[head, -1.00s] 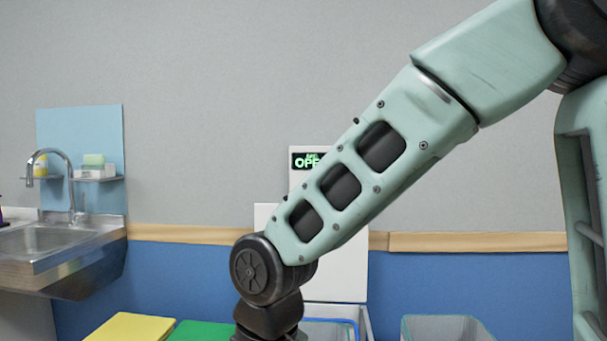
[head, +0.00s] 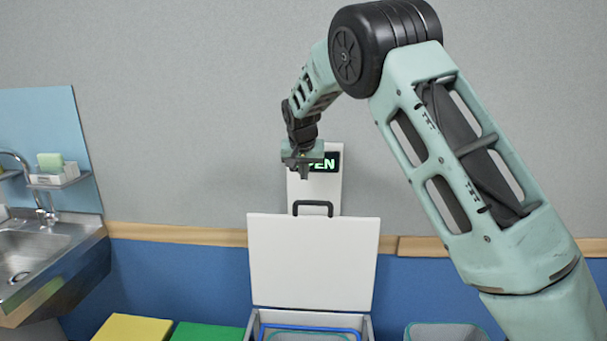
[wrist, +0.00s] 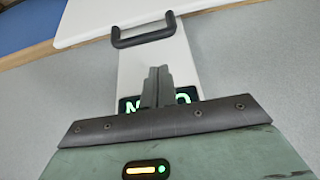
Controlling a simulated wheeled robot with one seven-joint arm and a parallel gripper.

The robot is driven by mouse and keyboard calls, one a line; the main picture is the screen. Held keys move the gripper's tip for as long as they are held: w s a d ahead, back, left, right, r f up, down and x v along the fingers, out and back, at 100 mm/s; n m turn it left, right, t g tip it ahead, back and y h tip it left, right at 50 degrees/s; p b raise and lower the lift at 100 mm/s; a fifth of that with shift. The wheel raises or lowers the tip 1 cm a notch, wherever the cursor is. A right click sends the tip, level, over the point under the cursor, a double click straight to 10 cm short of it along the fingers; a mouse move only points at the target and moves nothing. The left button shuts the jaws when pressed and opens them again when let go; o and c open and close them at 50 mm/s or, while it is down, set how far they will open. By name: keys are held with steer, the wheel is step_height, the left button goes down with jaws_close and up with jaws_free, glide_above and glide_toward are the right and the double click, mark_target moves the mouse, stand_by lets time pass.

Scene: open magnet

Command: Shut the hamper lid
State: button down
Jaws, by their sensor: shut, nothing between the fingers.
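The hamper's white lid (head: 313,262) stands raised, upright against the wall side, with a black handle (head: 313,208) on its top edge. The hamper body (head: 365,325) shows below it at the bottom of the head view, with a blue rim inside. My gripper (head: 303,176) is shut and empty, above the lid handle and a little to its left in the head view. In the wrist view my shut fingers (wrist: 158,72) point toward the handle (wrist: 144,36), apart from it, with the lid (wrist: 100,14) beyond.
A white panel with a green "OPEN" display (head: 328,161) is on the wall behind the lid, partly covered by my gripper. A yellow lid (head: 130,328) and a green lid (head: 207,332) are left of the hamper. A grey bin (head: 445,331) is at right. A sink (head: 35,255) is at far left.

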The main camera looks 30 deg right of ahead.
steer(key=p+x, duration=0.3)
steer(key=x, duration=0.5)
steer(key=shift+w+d, duration=0.1)
steer(key=shift+p+x, duration=0.3)
steer(key=shift+x, duration=0.55)
steer(key=shift+f, duration=0.1)
